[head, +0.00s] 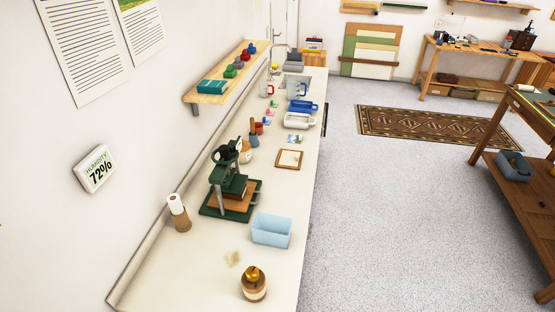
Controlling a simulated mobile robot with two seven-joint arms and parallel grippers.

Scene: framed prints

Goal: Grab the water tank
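A light blue open-topped box (271,231) stands on the near part of the long white counter (215,255), close to its right edge. It is the thing here that looks most like a water tank, but I cannot tell for sure. It looks empty. A green press-like device (232,188) on a green base stands just behind and left of it. A brown bottle with a golden top (253,285) stands in front of it. Neither of my grippers shows in the head view.
A roll on a brown stand (178,213) is by the wall. Behind the press are a framed card (289,159), cups and blue and white items. A wooden shelf (228,75) juts above the counter. Open floor (400,210) lies right; a wooden workbench (520,190) stands at far right.

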